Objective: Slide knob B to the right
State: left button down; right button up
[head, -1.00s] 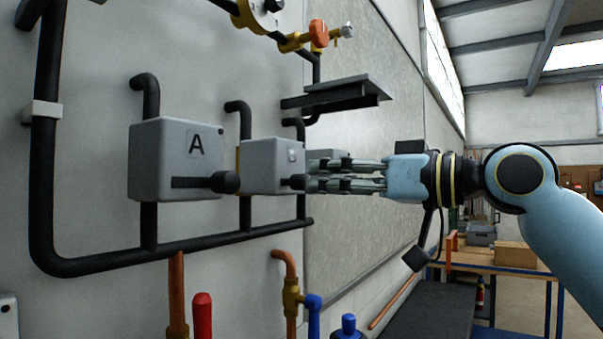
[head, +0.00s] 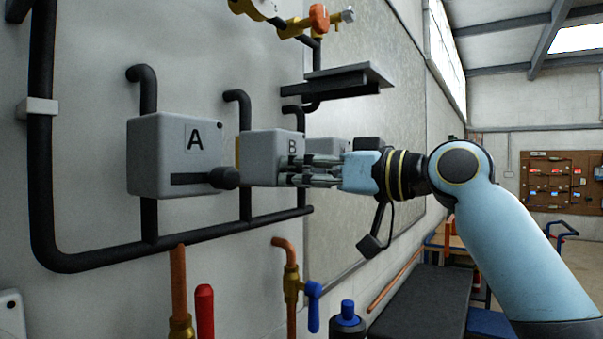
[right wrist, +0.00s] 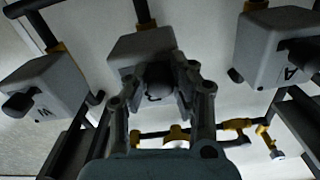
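Grey box B (head: 262,157) is on the wall right of grey box A (head: 160,150), which has a dark knob (head: 225,178). My right gripper (head: 290,172) is in front of box B, its fingers pointing left and hiding knob B in the head view. In the right wrist view, dark round knob B (right wrist: 160,80) shows between the two spread fingers of my right gripper (right wrist: 162,88). The fingers are open on either side of the knob; I cannot tell if they touch it. My left gripper is not in view.
A third grey box (head: 327,148) stands just right of B, behind my gripper. A dark shelf (head: 340,82) juts out above. Black pipes (head: 150,250) run below the boxes. A blue-handled valve (head: 313,300) and a dark bench (head: 420,305) are lower down.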

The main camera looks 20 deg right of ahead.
grip_shut()
jog(key=w+d+b, duration=0.1)
jog(key=w+d, duration=0.1)
jog(key=d, duration=0.1)
jog(key=shift+w+r+b, duration=0.1)
jog(key=shift+w+b, duration=0.05)
jog(key=shift+b, duration=0.2)
jog(key=o, duration=0.6)
grip_release()
jog(key=shift+w+d, duration=0.1)
jog(key=shift+d, duration=0.1)
jog(key=shift+o, duration=0.2)
